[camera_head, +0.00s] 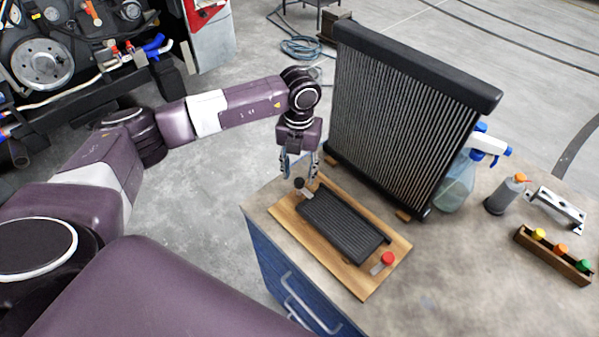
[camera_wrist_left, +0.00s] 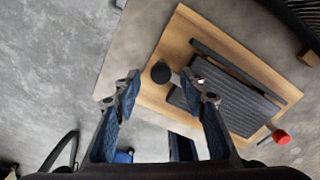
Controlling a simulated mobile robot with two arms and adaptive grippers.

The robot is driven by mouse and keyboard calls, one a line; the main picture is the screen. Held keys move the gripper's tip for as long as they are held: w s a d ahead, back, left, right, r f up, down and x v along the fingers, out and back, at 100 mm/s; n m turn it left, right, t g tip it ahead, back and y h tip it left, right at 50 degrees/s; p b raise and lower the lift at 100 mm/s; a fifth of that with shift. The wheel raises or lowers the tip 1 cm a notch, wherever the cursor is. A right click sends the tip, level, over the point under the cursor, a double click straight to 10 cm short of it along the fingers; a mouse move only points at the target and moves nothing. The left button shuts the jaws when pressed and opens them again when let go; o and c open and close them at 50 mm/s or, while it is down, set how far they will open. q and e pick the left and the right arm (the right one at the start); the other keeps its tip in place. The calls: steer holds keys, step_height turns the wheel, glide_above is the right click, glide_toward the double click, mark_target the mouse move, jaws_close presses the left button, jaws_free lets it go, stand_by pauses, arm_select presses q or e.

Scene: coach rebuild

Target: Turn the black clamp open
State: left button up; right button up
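The black clamp (camera_head: 299,183) has a round black knob and sits at the far left corner of a small black ribbed core (camera_head: 340,222) on a wooden board (camera_head: 362,287). In the left wrist view the black clamp (camera_wrist_left: 160,72) appears just beyond the gap between my fingertips. My left gripper (camera_head: 300,170) points down above the black clamp. Its fingers are apart and hold nothing; they also show open in the left wrist view (camera_wrist_left: 160,93). I cannot tell how much height separates them from the knob. My right gripper is not in view.
A red-knobbed clamp (camera_head: 388,258) sits at the core's near right corner. A large radiator (camera_head: 400,115) stands close behind the board. A spray bottle (camera_head: 462,180), a grey bottle (camera_head: 505,195), a metal bracket (camera_head: 557,208) and a wooden rack (camera_head: 551,258) stand right. The front right tabletop is clear.

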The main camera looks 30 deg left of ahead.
mark_target(304, 191)
arm_select(q)
steer(key=shift+f, duration=1.1)
steer(key=shift+c, duration=0.4)
jaws_close()
